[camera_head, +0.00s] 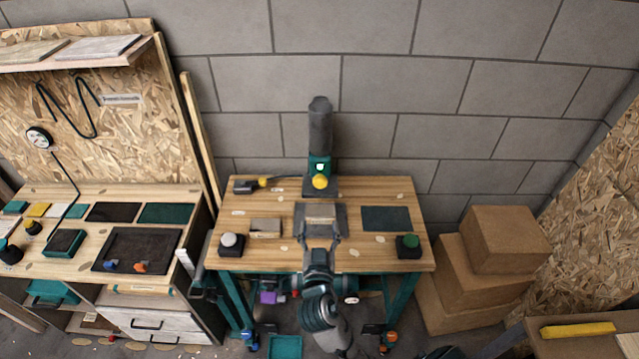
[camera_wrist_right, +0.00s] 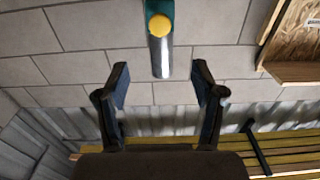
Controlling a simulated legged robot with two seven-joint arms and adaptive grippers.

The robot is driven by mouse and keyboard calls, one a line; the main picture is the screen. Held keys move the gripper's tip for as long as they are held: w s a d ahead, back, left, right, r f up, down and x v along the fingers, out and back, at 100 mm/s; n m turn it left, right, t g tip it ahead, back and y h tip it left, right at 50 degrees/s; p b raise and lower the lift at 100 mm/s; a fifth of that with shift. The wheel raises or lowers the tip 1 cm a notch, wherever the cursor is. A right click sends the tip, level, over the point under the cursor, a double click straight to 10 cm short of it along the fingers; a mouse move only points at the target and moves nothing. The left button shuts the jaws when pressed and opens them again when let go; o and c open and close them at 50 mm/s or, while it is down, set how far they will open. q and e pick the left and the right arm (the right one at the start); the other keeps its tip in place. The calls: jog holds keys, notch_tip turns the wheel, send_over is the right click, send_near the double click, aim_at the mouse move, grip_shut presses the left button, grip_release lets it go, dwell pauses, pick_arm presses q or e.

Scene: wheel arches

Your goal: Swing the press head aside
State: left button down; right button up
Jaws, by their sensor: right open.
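The press stands at the back middle of the wooden workbench (camera_head: 385,190). Its head is a tall dark cylinder (camera_head: 320,128) above a green block (camera_head: 319,163) with a yellow knob (camera_head: 320,182). In the right wrist view the yellow knob (camera_wrist_right: 160,25) sits on the green part, with a shiny metal cylinder (camera_wrist_right: 161,57) below it. My right gripper (camera_head: 320,238) is over the front middle of the bench, in front of the press and apart from it. Its two fingers (camera_wrist_right: 161,82) are spread and empty, with the metal cylinder beyond the gap. My left gripper is not visible.
A grey plate (camera_head: 306,214) lies under my right gripper. A white-topped button box (camera_head: 231,243) and a green-topped one (camera_head: 408,245) stand at the front corners. A wooden block (camera_head: 265,227) and dark mat (camera_head: 386,218) flank the plate. Cardboard boxes (camera_head: 505,240) stand right.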

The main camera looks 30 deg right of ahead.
aim_at(320, 186)
jog(key=p+x, duration=0.2)
jog(key=x, duration=1.5)
jog(key=shift+f+p, duration=0.1)
jog(key=shift+p, duration=0.2)
grip_shut()
